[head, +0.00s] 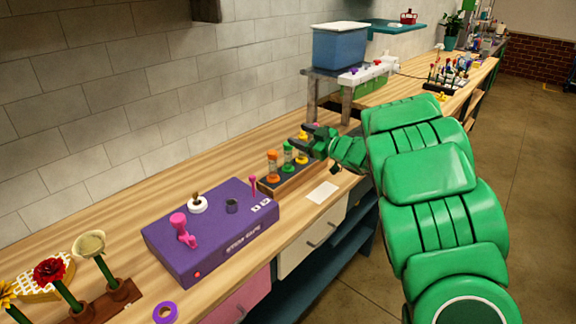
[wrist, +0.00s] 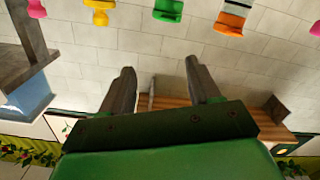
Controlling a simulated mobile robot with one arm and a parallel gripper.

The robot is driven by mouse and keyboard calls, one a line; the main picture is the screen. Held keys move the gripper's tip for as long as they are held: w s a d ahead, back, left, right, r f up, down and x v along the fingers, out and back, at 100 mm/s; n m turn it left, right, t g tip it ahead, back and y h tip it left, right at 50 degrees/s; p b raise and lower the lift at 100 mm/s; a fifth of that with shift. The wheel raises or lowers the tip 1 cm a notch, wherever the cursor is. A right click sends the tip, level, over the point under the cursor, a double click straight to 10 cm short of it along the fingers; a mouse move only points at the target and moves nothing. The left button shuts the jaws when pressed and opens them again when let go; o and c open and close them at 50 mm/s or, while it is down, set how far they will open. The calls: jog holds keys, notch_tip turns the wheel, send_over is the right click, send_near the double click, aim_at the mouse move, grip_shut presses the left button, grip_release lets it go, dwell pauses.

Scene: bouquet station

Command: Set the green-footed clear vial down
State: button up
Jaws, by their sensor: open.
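The green-footed clear vial (head: 288,155) stands upright in a dark-topped wooden rack (head: 296,181), between an orange vial (head: 272,165) and a yellow one (head: 302,148). My gripper (head: 312,138) is just right of and behind the row in the head view, with nothing seen in it. In the upside-down wrist view, its two fingers (wrist: 164,76) are spread apart and the gap is empty. The green vial's green end (wrist: 168,10) shows beyond the fingertips at the top edge, apart from them; the rest is cut off. An orange end (wrist: 232,18) and a yellow end (wrist: 97,10) flank it.
A purple box (head: 215,235) with pink parts stands left of the rack. A white card (head: 322,192) lies in front. A blue bin (head: 340,48) on a stand is behind, near the tiled wall. Flowers in a wooden holder (head: 105,300) are at the near left.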

aim_at(291, 151)
jog(key=f+n, duration=0.1)
jog(key=n, duration=0.9)
jog(key=f+n+g+h, duration=0.1)
jog(key=f+n, duration=0.1)
jog(key=n, duration=0.9)
jog(key=f+n+g+h, duration=0.1)
jog(key=f+n, duration=0.1)
jog(key=n, duration=0.8)
jog(key=shift+a+n, duration=0.25)
jog(key=shift+n, duration=0.15)
jog(key=shift+x, duration=1.5)
jog(key=shift+w+a+f, duration=0.9)
jog(key=shift+w+a, duration=0.05)
jog(key=shift+w, duration=0.2)
jog(key=shift+w+a+f, duration=0.2)
jog(key=shift+w+a, duration=0.25)
jog(key=shift+w, duration=0.1)
